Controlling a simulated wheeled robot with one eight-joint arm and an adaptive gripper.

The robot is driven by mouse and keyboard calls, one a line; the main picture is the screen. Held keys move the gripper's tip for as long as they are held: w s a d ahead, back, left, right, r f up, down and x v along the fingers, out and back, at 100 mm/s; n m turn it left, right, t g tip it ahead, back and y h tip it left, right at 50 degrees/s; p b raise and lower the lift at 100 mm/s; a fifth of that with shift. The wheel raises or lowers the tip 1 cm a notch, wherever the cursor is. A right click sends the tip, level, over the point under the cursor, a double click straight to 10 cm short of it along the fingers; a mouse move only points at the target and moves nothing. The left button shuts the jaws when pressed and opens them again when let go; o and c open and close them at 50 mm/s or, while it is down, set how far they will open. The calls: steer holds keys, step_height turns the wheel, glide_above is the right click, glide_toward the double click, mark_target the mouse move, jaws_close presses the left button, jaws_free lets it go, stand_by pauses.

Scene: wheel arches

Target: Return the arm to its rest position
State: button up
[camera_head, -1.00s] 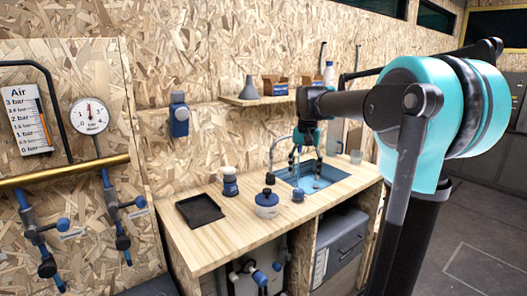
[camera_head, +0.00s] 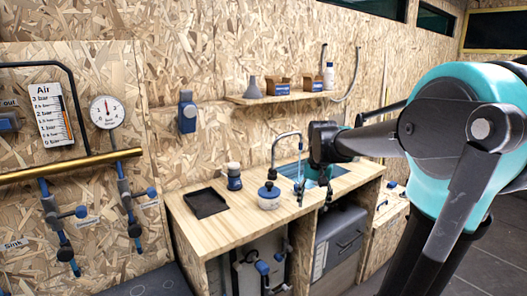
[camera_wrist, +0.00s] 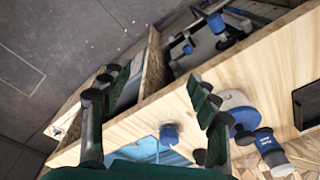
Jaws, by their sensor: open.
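My gripper (camera_head: 314,192) hangs from the arm in front of the blue sink basin (camera_head: 285,170) on the wooden workbench (camera_head: 220,230). It hides part of the basin. Its two fingers are spread, with nothing between them. In the wrist view my gripper (camera_wrist: 152,85) shows open fingers above the bench, with its front edge and the grey floor beyond. A small blue-capped item (camera_wrist: 168,133) and part of the basin (camera_wrist: 150,152) lie below. My forearm stretches left from the large teal joint at the right of the head view.
A shelf (camera_head: 280,97) holds a funnel, boxes and a bottle. A grey case (camera_head: 340,235) sits under the bench.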

steer(key=s+d+f+n+t, duration=0.2)
steer(key=s+f, duration=1.4)
steer(key=shift+s+d+f+n+t, duration=0.3)
steer(key=shift+n+t, duration=0.1)
stand_by(5.4)
